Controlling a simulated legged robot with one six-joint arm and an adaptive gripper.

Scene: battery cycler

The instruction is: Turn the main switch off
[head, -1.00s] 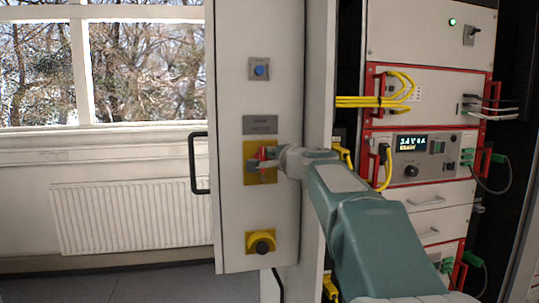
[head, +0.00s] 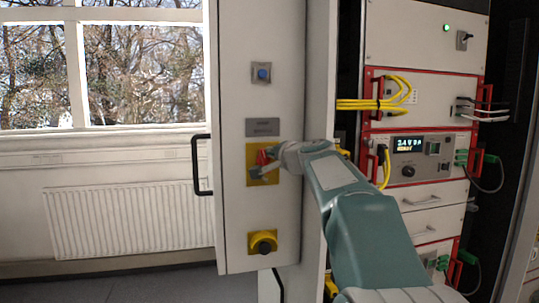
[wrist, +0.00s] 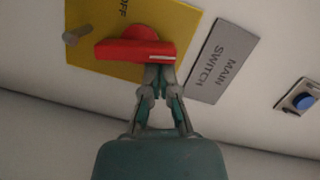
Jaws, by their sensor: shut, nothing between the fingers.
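The main switch is a red handle (head: 262,157) on a yellow plate (head: 249,151), on the tall pale cabinet panel. In the wrist view the red handle (wrist: 125,50) lies across the yellow plate (wrist: 85,65), near the word OFF. A grey "MAIN SWITCH" label (wrist: 222,60) is beside the plate. My gripper (wrist: 159,78) is shut and empty, its fingertips at the edge of the handle near its right end. They look in contact, but I cannot be sure. In the head view my gripper (head: 265,170) partly covers the switch.
A blue button (head: 262,73) is above the switch and a yellow-and-black knob (head: 263,243) below it. A black door handle (head: 197,165) is at the panel's left edge. The rack (head: 430,110) with yellow cables (head: 368,104) stands to the right. A radiator (head: 120,222) is under the window.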

